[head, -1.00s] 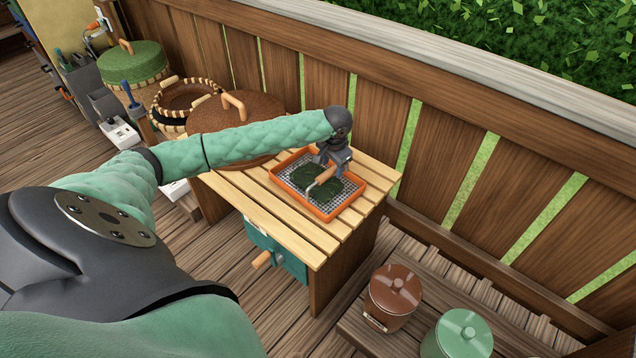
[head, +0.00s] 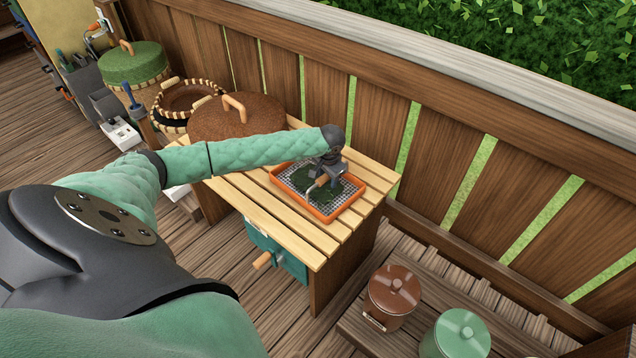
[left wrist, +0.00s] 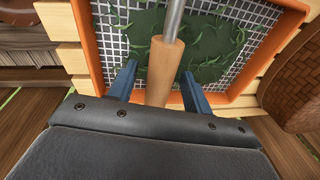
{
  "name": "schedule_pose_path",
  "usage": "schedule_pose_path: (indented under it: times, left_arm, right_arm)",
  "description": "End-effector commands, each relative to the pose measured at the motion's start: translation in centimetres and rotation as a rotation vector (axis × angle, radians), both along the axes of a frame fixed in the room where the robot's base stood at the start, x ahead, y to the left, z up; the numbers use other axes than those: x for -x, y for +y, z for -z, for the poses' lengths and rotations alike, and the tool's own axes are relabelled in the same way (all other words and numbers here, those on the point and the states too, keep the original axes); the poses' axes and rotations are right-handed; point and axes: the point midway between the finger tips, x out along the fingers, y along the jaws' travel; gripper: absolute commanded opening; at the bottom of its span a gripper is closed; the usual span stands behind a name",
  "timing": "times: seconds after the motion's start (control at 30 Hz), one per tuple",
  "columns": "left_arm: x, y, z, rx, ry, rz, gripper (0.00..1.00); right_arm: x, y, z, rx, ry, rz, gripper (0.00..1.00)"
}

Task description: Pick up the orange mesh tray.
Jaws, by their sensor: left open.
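The orange mesh tray (head: 334,216) lies on the slatted wooden table, with dark green leaves (head: 304,181) on its grey mesh. A wooden handle (head: 317,185) on a metal rod stands above the mesh. In the left wrist view, the handle (left wrist: 160,68) runs between the two blue fingers of my left gripper (left wrist: 158,72), with the tray's orange rim (left wrist: 88,45) beyond. My left gripper (head: 325,180) is open, low over the tray, with its fingers on either side of the handle. Whether they touch it I cannot tell. My right gripper is out of view.
A brown round lidded basket (head: 222,120) stands at the table's back left, close to the tray. Bare slats (head: 265,205) lie left of and in front of the tray. A wooden fence (head: 400,110) runs behind. Brown (head: 394,290) and green (head: 462,330) pots stand at lower right.

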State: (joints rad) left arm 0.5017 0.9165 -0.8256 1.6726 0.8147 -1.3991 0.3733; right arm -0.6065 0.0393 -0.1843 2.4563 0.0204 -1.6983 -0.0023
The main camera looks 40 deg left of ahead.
Motion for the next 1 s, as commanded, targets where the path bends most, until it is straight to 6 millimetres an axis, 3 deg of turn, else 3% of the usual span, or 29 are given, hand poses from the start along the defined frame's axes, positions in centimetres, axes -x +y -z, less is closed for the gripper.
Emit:
schedule_pose_path:
  times: [0.17,0.4,1.0]
  left_arm:
    - [0.0,-0.02,0.0,0.0,0.0,0.0,0.48]
    - [0.0,-0.03,-0.02,0.0,0.0,0.0,0.01]
    - [-0.05,-0.04,-0.34,0.0,-0.001,0.0,0.0]
  right_arm:
    - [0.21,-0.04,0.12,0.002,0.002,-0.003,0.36]
    - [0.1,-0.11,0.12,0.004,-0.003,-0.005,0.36]
    - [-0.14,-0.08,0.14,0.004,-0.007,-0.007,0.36]
